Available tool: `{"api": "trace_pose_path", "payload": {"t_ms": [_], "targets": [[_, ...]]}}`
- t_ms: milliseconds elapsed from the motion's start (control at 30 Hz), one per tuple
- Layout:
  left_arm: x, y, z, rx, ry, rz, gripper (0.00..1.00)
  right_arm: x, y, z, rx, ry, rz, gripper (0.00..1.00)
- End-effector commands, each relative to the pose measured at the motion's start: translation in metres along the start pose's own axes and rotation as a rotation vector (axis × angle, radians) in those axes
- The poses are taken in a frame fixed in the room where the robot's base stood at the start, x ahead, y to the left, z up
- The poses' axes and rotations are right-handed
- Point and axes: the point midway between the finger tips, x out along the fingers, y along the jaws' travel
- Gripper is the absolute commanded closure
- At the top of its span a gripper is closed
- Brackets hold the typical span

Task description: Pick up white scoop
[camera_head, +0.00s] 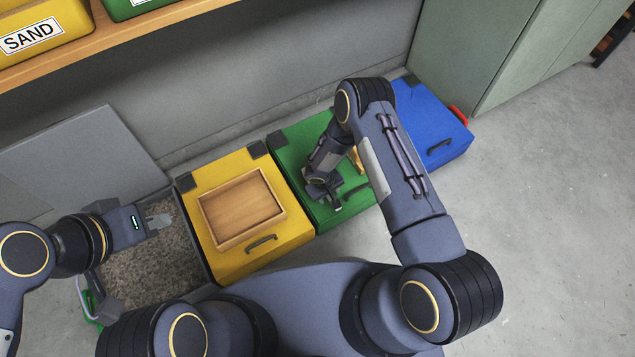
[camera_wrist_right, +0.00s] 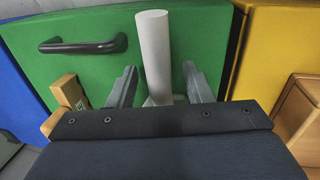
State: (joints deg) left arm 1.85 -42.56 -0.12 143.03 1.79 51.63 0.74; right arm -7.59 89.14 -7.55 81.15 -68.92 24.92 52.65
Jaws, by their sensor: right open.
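The white scoop (camera_wrist_right: 154,45) shows in the right wrist view as a pale upright cylinder with a wider white part at its base, in front of the green box lid. My right gripper (camera_wrist_right: 160,87) is open, with one finger on each side of the scoop and a gap visible on both sides. In the head view my right gripper (camera_head: 325,194) is over the green box (camera_head: 290,142), and the scoop is mostly hidden by it. My left gripper (camera_head: 158,222) is over a bin of grey gravel at the left; its finger gap is unclear.
A yellow box (camera_head: 232,265) with a wooden tray (camera_head: 204,208) on top stands left of the green box. A blue box (camera_head: 428,112) stands to its right. A wooden object (camera_wrist_right: 70,93) is beside the scoop. A shelf (camera_head: 150,22) runs above; floor at the right is clear.

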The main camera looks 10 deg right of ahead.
Motion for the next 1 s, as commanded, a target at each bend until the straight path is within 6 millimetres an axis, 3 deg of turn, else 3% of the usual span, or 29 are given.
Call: {"api": "trace_pose_path", "payload": {"t_ms": [233,567,1000], "targets": [[0.001,0.000,0.000,0.000,0.000,0.000,1.00,0.003,0.000,0.000,0.000,0.000,0.000,0.56],[0.001,0.000,0.000,0.000,0.000,0.000,1.00,0.002,0.000,0.000,0.000,0.000,0.001,0.99],[-0.003,0.002,-0.002,0.000,0.000,0.000,1.00,-0.009,0.003,-0.001,-0.001,0.001,0.001,1.00]]}}
